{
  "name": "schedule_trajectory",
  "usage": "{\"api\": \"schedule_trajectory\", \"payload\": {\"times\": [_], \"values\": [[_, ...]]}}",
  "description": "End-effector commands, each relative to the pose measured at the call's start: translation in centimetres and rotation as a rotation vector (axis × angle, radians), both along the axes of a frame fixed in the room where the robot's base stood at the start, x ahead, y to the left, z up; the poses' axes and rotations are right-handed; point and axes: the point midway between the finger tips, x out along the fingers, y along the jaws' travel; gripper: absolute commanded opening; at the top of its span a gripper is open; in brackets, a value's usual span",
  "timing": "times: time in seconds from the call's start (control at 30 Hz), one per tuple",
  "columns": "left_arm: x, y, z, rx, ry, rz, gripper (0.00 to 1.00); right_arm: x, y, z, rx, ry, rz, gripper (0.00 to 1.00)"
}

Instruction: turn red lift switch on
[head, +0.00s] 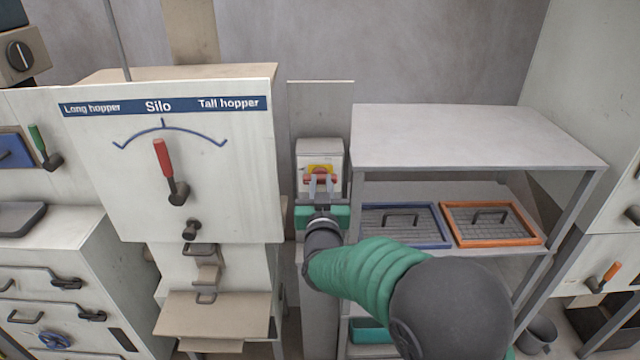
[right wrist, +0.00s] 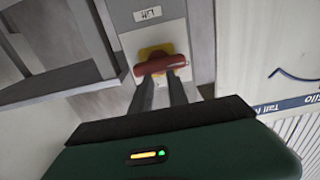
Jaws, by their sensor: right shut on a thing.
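The red lift switch (head: 320,177) has a red handle on a yellow plate, mounted on a light grey box on a post in the middle of the head view. In the right wrist view the red handle (right wrist: 162,65) lies nearly crosswise over the yellow plate, below a label (right wrist: 147,14) reading "Lift". My right gripper (head: 321,182) reaches the switch from the front. Its two fingers (right wrist: 160,80) are shut on the red handle and partly cover it. My left gripper is not in view.
A silo panel (head: 95,150) with a red-handled lever (head: 164,160) stands left of the switch. A grey shelf (head: 470,140) at right holds a blue-framed tray (head: 446,240) and an orange-framed tray (head: 540,238). My right arm passes in front of the shelf.

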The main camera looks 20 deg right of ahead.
Motion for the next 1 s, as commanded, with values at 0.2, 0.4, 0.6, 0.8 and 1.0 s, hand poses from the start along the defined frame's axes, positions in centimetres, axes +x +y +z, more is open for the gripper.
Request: {"api": "schedule_trajectory", "payload": {"times": [0.2, 0.4, 0.6, 0.8, 1.0], "values": [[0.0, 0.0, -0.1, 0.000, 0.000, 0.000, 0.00, 0.4, -0.6, 0.5, -0.001, -0.012, -0.011, 0.00], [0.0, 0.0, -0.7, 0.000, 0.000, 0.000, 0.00, 0.4, -0.5, 0.2, 0.032, -0.021, -0.009, 0.00], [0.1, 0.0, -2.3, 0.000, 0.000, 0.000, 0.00, 0.4, -0.5, -0.1, 0.127, -0.047, -0.006, 0.00], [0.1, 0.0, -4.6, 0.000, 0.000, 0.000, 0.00, 0.4, -0.5, -0.4, 0.282, -0.091, -0.002, 0.00], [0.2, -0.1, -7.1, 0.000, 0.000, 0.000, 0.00, 0.4, -0.4, -0.5, 0.465, -0.143, 0.004, 0.00]]}}
